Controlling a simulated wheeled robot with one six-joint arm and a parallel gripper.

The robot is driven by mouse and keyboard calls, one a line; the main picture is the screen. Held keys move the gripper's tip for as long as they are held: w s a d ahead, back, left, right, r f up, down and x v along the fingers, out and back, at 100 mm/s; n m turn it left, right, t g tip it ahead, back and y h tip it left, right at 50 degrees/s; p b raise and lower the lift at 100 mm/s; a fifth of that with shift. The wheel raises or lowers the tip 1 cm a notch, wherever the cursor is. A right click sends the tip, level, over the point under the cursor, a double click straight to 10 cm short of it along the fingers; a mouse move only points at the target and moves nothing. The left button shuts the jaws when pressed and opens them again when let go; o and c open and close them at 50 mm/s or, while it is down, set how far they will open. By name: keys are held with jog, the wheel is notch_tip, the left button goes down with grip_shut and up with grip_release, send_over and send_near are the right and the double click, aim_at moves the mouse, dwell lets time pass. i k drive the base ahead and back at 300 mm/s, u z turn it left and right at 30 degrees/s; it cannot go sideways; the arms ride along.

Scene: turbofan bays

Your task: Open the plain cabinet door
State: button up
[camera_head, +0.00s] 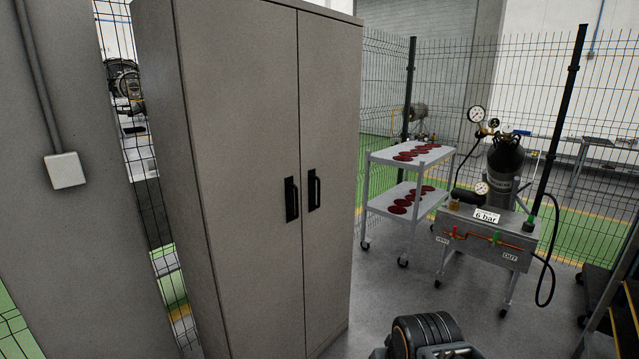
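The plain cabinet (160,130) is a tall grey-beige locker with two doors, standing upright left of the middle. Its left door (240,180) and right door (333,120) are both closed, with a thin vertical seam between them. Each door has a black vertical handle near the seam, the left door handle (291,199) and the right door handle (314,190). Part of my dark ribbed arm shows at the bottom edge, right of the cabinet's foot. The fingers of my gripper are not visible, and nothing is seen touching the handles.
A grey pillar with a white box (65,170) stands left of the cabinet. Right of it are a two-shelf cart (410,163) with dark red discs and a pressure-test bench (485,235) with gauges, a cylinder and a hose. Open grey floor (390,290) lies before them. Mesh fencing runs behind.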

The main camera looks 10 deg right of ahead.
aim_at(329, 51)
jog(key=i, duration=1.4)
jog(key=u, duration=1.05)
